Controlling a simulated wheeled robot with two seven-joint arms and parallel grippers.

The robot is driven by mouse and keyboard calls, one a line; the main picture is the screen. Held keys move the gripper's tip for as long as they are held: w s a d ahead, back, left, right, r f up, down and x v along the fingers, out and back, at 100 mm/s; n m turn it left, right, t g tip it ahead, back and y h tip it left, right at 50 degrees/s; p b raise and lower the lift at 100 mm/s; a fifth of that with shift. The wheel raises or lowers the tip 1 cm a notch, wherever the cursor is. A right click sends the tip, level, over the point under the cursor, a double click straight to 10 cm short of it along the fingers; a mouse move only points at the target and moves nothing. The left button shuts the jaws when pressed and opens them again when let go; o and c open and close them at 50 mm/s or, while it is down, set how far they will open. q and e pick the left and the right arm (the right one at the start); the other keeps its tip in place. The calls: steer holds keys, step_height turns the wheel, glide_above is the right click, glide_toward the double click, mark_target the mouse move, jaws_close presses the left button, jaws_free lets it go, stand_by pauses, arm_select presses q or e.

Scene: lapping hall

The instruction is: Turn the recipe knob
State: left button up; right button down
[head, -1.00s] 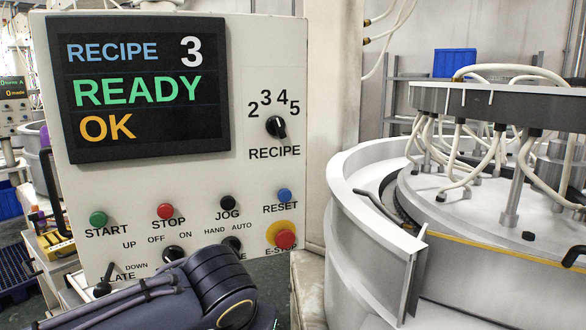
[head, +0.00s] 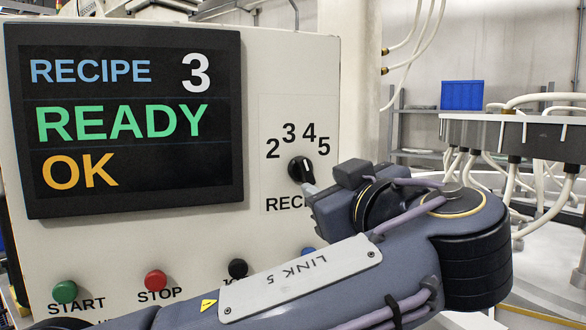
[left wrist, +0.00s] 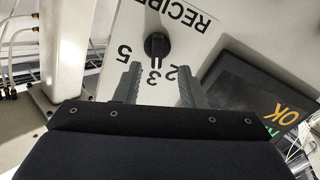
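The recipe knob (head: 300,170) is a black knob on the cream control panel (head: 200,240), below the printed numbers 2 to 5. The display (head: 130,120) reads RECIPE 3, READY, OK. My left gripper (head: 310,191) is close to the knob's lower right, its fingers mostly hidden behind my wrist in the head view. In the left wrist view, the left gripper (left wrist: 159,70) is open, with two dark fingers apart. The knob (left wrist: 157,46) shows upside down just beyond and between the fingertips, not gripped. My right gripper is out of view.
Green (head: 64,292), red (head: 156,281) and black (head: 238,268) buttons sit low on the panel; a blue one is partly hidden by my arm. A round machine with pale hoses (head: 520,130) stands to the right. A blue bin (head: 462,95) is behind.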

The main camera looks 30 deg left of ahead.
mark_target(308, 171)
arm_select(q)
steer(key=x, duration=0.2)
steer(key=p+x, duration=0.1)
steer(key=x, duration=0.2)
steer(key=p+x, duration=0.1)
steer(key=x, duration=0.1)
steer(key=shift+w+a+r, duration=0.1)
steer(key=shift+w+r, duration=0.05)
steer(key=shift+r, duration=0.2)
steer(key=shift+c, duration=0.5)
jaws_close()
